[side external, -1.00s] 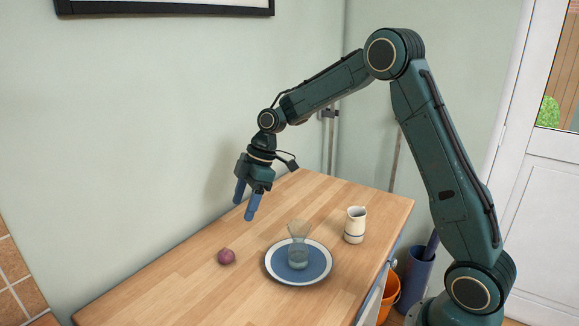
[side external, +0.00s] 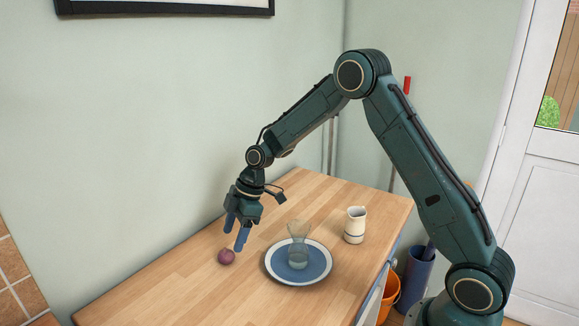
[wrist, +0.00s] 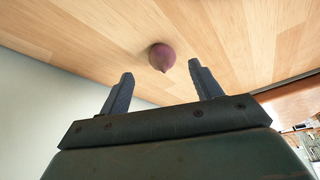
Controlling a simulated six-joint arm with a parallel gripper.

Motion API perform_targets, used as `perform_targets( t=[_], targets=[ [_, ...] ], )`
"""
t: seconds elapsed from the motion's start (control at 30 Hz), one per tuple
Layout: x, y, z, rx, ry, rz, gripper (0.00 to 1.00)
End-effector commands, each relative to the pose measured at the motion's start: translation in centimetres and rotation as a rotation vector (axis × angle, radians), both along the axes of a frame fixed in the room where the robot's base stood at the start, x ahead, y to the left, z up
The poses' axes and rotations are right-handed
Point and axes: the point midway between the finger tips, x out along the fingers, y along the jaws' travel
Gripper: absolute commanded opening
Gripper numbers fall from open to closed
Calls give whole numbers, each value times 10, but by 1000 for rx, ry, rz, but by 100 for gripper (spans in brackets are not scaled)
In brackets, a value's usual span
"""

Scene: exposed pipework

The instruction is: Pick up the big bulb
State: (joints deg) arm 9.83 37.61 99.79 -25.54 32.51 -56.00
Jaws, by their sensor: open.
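The big bulb looks like a purple-red onion (side external: 227,257). It rests on the wooden worktop, left of the plate, in the side view. In the wrist view the onion (wrist: 162,57) lies beyond the fingertips, between their lines and nearer the right finger. My gripper (side external: 236,242) is open and empty, with its blue fingers pointing down just above and behind the onion. The gripper (wrist: 160,75) also shows in the wrist view with its two fingers apart. No contact with the onion is visible.
A blue plate with a white rim (side external: 277,277) holds a clear glass vessel (side external: 299,246) right of the onion. A cream jug (side external: 355,225) stands farther right. The wall (side external: 130,180) runs along the worktop's back. The worktop's front left (side external: 180,295) is clear.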

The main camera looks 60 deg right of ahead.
Motion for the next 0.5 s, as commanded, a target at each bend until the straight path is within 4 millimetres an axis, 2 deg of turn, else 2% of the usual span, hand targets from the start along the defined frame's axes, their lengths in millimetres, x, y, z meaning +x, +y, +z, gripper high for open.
perform_targets(
  t=[0.27, 0.5],
  targets=[
    [1, 3, -7, 1, 2, 1, 64],
    [3, 14, -31, 0, 2, 1, 64]
  ],
)
